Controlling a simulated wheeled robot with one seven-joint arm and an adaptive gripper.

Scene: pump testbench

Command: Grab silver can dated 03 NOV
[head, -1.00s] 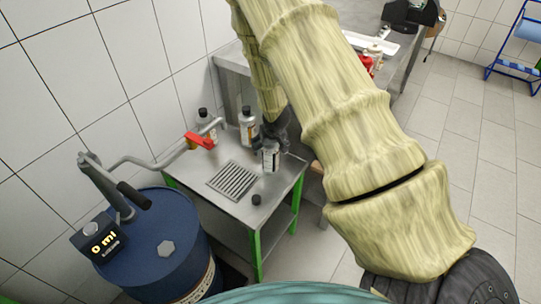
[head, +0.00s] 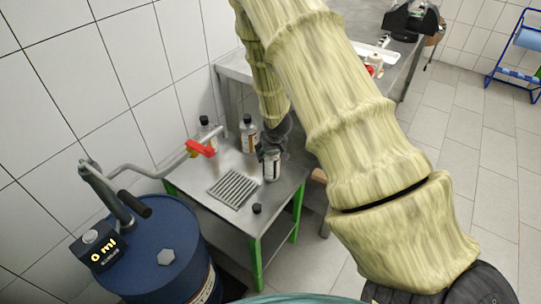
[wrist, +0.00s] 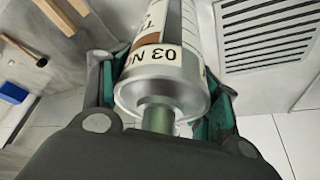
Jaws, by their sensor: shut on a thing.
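The silver can (head: 271,166) is at the right part of the small metal bench, to the right of the drain grate. In the wrist view the silver can (wrist: 165,75) fills the middle, its narrow metal neck toward the camera. Its label shows upside-down print reading "03 NO", with the rest cut off by the can's curve. My gripper (head: 271,150) reaches down to the can's upper part in the head view. In the wrist view its green-padded fingers (wrist: 165,100) lie on both sides of the can, shut on it. I cannot tell whether the can's base touches the bench.
Two capped bottles stand behind on the bench, one nearer (head: 248,135) and one farther left (head: 205,133). A loose black cap (head: 257,208) lies near the front edge. The grate (head: 234,187) is clear. A blue drum (head: 160,250) with a red-nozzled pump (head: 201,148) stands left.

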